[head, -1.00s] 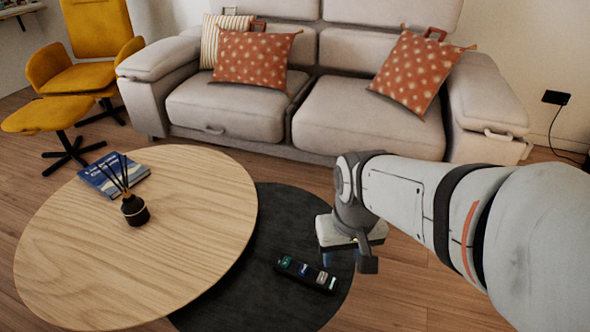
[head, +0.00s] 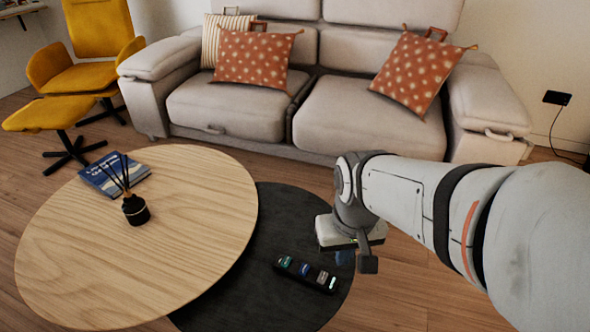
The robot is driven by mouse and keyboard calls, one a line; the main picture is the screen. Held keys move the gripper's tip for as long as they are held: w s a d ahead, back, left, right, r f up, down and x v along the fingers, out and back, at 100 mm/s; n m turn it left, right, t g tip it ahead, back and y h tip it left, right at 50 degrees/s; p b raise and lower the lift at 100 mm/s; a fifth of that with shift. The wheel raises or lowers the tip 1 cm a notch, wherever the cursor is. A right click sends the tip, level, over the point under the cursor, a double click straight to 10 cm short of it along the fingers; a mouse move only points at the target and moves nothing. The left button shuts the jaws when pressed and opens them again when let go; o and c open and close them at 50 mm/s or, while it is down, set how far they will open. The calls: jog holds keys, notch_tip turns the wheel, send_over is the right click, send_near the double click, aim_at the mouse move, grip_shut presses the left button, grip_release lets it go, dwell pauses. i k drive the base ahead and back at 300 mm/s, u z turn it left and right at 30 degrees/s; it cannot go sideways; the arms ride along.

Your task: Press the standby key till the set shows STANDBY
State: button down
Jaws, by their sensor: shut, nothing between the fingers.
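A slim black set (head: 291,276) lies on the dark round low table (head: 225,300), with a row of small coloured labels or keys, including green, blue and white ones. They are too small to read, so I cannot tell which is the standby key or what the set shows. My gripper (head: 345,258) points down just above and to the right of the set's right end. Its fingers are shut and empty, partly hidden by the gripper body. It seems apart from the set.
A larger round wooden table (head: 190,235) overlaps the dark one on the left. It holds a black reed diffuser (head: 136,210) and a blue book (head: 110,178). A grey sofa (head: 355,118) stands behind. Open floor lies right of the dark table.

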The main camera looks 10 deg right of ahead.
aim_at(322, 278)
jog(key=z, duration=0.7)
jog(key=k, duration=1.15)
jog(key=u, duration=0.4)
jog(key=i, duration=0.5)
